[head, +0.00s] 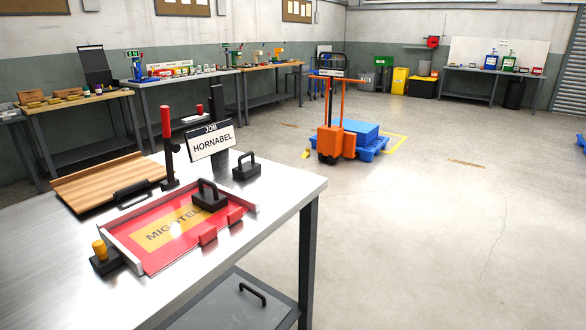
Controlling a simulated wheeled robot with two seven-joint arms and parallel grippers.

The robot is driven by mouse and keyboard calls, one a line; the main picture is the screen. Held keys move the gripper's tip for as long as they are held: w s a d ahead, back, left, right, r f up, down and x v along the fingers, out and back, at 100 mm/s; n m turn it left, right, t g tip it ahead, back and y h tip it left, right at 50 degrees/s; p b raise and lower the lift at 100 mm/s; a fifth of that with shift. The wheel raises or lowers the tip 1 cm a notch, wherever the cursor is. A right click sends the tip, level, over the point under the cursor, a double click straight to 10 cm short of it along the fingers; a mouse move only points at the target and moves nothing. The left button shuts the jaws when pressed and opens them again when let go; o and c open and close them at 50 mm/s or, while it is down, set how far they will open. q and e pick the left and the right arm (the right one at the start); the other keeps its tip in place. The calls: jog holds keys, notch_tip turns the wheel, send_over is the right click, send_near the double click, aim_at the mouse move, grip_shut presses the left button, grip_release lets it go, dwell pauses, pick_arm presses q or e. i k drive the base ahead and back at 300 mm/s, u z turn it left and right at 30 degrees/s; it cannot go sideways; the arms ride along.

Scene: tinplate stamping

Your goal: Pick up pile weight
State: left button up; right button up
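A black block with a loop handle (208,196), which looks like a weight, sits on the red and yellow printed sheet (160,257) and covers part of its lettering. The sheet lies in a tray with pale raised edges (122,243) on the metal table. A second black handled block (246,170) stands on the bare tabletop behind and to the right of the tray. I cannot tell for certain which one is the pile weight. Neither of my grippers shows in the head view.
A wooden board (105,178), a red-handled lever (166,135) and a sign reading HORNABEL (211,140) stand behind the tray. A yellow-knobbed black block (104,258) is at its left corner. Bare metal tabletop (285,185) lies right. An orange pallet truck (335,135) stands beyond.

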aim_at(248, 168)
jog(key=z, duration=1)
jog(key=i, duration=1.8)
jog(key=u, duration=1.65)
